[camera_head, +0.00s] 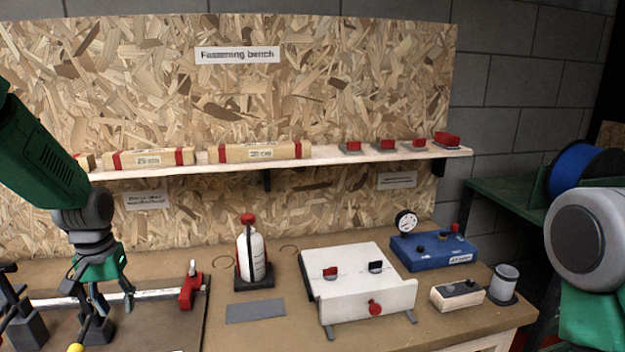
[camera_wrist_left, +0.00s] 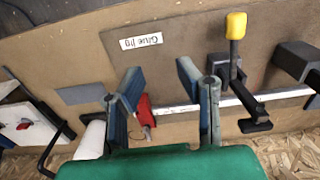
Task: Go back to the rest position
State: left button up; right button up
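My left gripper (camera_head: 97,305) hangs over the left part of the bench, above the glue jig. In the left wrist view its two fingers (camera_wrist_left: 160,75) are spread apart with nothing between them. The brown board labelled "Glue jig" (camera_wrist_left: 195,45) lies below. A metal bar with a red clamp head (camera_head: 191,290) lies across it, to the right of the gripper in the head view. A yellow-tipped black clamp (camera_wrist_left: 236,60) stands on the jig. My right arm (camera_head: 590,240) shows at the right edge, but its gripper is out of view.
On the bench (camera_head: 260,335) stand a white bottle (camera_head: 252,258), a white fixture (camera_head: 365,290), a blue box with a gauge (camera_head: 432,252), a small wooden box (camera_head: 457,295) and a grey cup (camera_head: 504,280). A shelf (camera_head: 330,158) with wooden blocks runs behind.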

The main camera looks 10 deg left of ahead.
pick_arm(q)
jog(key=shift+m, duration=0.5)
jog(key=s+d+f+b, duration=0.1)
jog(key=f, duration=0.2)
jog(key=s+d+f+b, duration=0.1)
jog(key=f, duration=0.3)
jog(key=s+d+f+b, duration=0.1)
jog(key=f, duration=0.2)
jog(key=shift+s+d+f, duration=0.15)
jog(key=shift+s+f, duration=0.1)
jog(key=s+d+f+m+b, duration=0.1)
jog(key=s+d+f+b, duration=0.3)
jog(key=s+f, duration=0.4)
jog(key=s+d+f+m+b, duration=0.1)
jog(key=s+d+f+b, duration=0.3)
jog(key=s+f, duration=0.5)
jog(key=s+d+f+m+b, duration=0.1)
jog(key=s+d+f+b, duration=0.3)
jog(key=s+f, duration=0.5)
jog(key=shift+s+f+m+t, duration=0.15)
jog(key=shift+s+m+t, duration=0.15)
jog(key=shift+s, duration=0.3)
pick_arm(e)
notch_tip(320, 180, down, 15)
jog(key=shift+s, duration=0.25)
